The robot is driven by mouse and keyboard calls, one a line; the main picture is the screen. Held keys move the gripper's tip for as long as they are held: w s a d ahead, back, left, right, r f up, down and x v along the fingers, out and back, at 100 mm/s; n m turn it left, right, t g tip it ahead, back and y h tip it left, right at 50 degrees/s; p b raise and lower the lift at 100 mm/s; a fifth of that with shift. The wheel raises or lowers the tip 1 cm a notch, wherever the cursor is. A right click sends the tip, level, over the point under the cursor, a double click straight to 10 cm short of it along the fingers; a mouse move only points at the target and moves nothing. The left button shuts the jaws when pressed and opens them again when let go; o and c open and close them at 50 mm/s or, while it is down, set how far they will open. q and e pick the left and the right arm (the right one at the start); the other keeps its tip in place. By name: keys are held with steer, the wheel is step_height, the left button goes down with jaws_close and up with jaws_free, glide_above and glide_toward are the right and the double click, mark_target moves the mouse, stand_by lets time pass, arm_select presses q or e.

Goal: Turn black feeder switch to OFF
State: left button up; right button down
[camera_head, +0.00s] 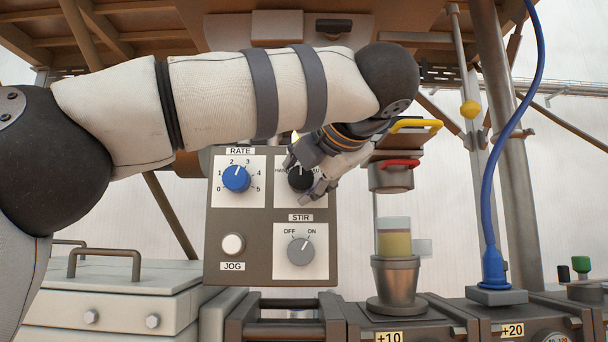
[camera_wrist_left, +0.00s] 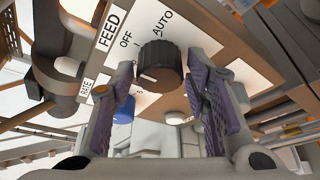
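The black feeder switch (camera_head: 300,178) is a round knob on the grey control panel, with HAND at its left and part of AUTO at its right in the head view. In the wrist view the knob (camera_wrist_left: 160,66) sits under the FEED label, with OFF and AUTO above it. A white mark shows on its lower left side, away from AUTO; the label there is hidden. My left gripper (camera_head: 304,176) is at the knob. Its fingers (camera_wrist_left: 160,88) are open, one on each side of the knob; I see no clear contact. My right gripper is not in view.
The panel also carries a blue RATE knob (camera_head: 236,178), a white JOG button (camera_head: 233,244) and a grey STIR knob (camera_head: 301,251) close below. To the right stand a metal cup (camera_head: 396,282) with a yellow-filled container (camera_head: 394,240) and a blue cable (camera_head: 489,190).

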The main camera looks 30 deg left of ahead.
arm_select(q)
steer(key=v, duration=1.2)
